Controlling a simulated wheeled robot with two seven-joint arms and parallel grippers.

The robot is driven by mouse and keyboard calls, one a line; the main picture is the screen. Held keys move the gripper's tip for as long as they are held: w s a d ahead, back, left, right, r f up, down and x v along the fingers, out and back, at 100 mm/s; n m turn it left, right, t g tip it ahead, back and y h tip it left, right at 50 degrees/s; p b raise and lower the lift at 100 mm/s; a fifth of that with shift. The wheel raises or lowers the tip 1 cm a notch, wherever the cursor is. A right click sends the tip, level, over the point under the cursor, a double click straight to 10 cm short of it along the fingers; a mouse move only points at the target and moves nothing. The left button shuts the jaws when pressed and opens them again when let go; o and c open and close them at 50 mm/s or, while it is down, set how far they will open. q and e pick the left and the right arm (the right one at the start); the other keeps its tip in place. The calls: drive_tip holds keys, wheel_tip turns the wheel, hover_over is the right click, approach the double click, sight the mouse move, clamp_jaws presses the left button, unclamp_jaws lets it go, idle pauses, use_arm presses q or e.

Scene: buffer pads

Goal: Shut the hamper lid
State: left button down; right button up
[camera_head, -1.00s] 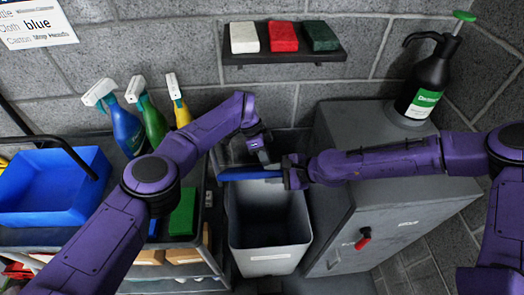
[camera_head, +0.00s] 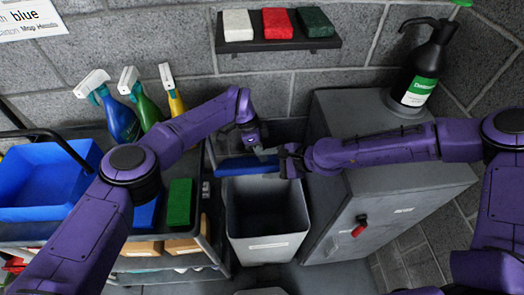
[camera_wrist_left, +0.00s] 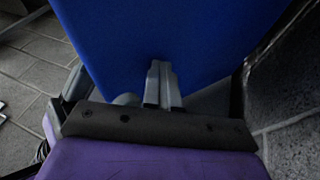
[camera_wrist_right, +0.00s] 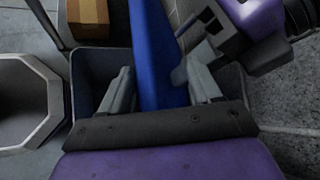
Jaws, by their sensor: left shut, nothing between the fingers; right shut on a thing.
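The hamper appears to be the grey bin (camera_head: 268,250) with a white label, its mouth open to the head view. A blue panel, seemingly its lid (camera_head: 246,166), stands steeply raised at the far rim. My right gripper (camera_head: 287,160) is shut on the lid's right edge; the lid (camera_wrist_right: 155,60) runs between its fingers in the right wrist view. My left gripper (camera_head: 262,150) is shut and empty on the lid's far side. In the left wrist view, its fingertips (camera_wrist_left: 161,72) lie against or just short of the broad blue face. The hinge is hidden.
A grey cabinet (camera_head: 385,215) with a red handle stands close on the right, a black pump bottle (camera_head: 420,65) on top. A cart with a blue tub (camera_head: 45,185), spray bottles (camera_head: 120,115) and a green pad (camera_head: 180,205) stands left. A wall shelf (camera_head: 278,45) holds three pads.

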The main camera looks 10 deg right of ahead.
use_arm(q)
drive_tip(key=shift+s+d+f, duration=0.1)
drive_tip(key=shift+s+f, duration=0.1)
drive_tip(key=shift+s, duration=0.15)
use_arm(e)
drive_tip(key=shift+w+r, duration=0.25)
drive_tip(key=shift+w, duration=0.05)
